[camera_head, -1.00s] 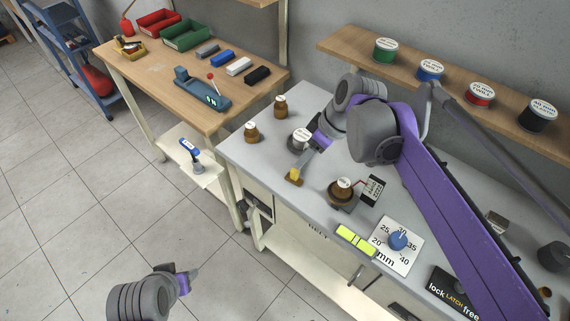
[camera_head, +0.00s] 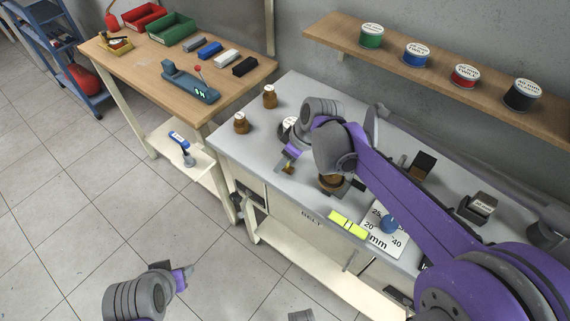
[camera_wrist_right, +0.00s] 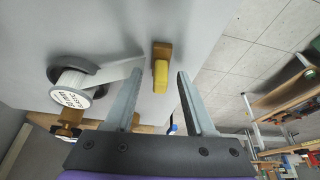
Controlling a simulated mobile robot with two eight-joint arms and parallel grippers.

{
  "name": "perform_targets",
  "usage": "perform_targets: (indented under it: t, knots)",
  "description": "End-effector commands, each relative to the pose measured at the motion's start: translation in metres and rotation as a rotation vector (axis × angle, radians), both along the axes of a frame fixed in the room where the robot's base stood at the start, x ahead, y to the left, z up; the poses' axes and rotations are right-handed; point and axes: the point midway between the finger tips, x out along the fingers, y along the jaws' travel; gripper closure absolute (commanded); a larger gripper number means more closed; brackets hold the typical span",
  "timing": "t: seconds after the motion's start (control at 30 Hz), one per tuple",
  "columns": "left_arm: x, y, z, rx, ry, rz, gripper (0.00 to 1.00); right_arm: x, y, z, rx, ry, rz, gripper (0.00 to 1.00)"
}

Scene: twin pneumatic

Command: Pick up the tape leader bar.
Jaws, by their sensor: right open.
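The tape leader bar, a brown bar (camera_wrist_right: 161,49) with a yellow block (camera_wrist_right: 160,76) on it, sits at the free end of a pale tape (camera_wrist_right: 119,77) in the right wrist view. The tape runs from a white-labelled reel (camera_wrist_right: 75,90). My right gripper (camera_wrist_right: 161,80) is open, one finger on each side of the yellow block, without visible contact. In the head view the bar (camera_head: 289,170) is small and partly hidden by my right gripper (camera_head: 284,163). My left gripper (camera_head: 188,273) is over the floor, its jaw state unclear.
A shelf of spools (camera_head: 417,55) runs behind. A wooden table (camera_head: 137,62) stands left.

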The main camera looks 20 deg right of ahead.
Motion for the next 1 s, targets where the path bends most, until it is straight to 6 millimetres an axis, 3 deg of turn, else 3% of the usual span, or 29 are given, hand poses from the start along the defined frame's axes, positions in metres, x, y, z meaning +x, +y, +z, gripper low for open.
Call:
perform_targets:
  t: [0.07, 0.37, 0.8, 1.0]
  knots:
    - [0.000, 0.000, 0.000, 0.000, 0.000, 0.000, 0.50, 0.000, 0.000, 0.000, 0.000, 0.000, 0.000, 0.47]
    - [0.000, 0.000, 0.000, 0.000, 0.000, 0.000, 0.50, 0.000, 0.000, 0.000, 0.000, 0.000, 0.000, 1.00]
    - [0.000, 0.000, 0.000, 0.000, 0.000, 0.000, 0.50, 0.000, 0.000, 0.002, 0.000, 0.000, 0.000, 1.00]
    - [0.001, 0.000, 0.004, 0.000, -0.002, 0.000, 0.50, -0.001, 0.000, 0.030, 0.000, 0.000, 0.000, 1.00]
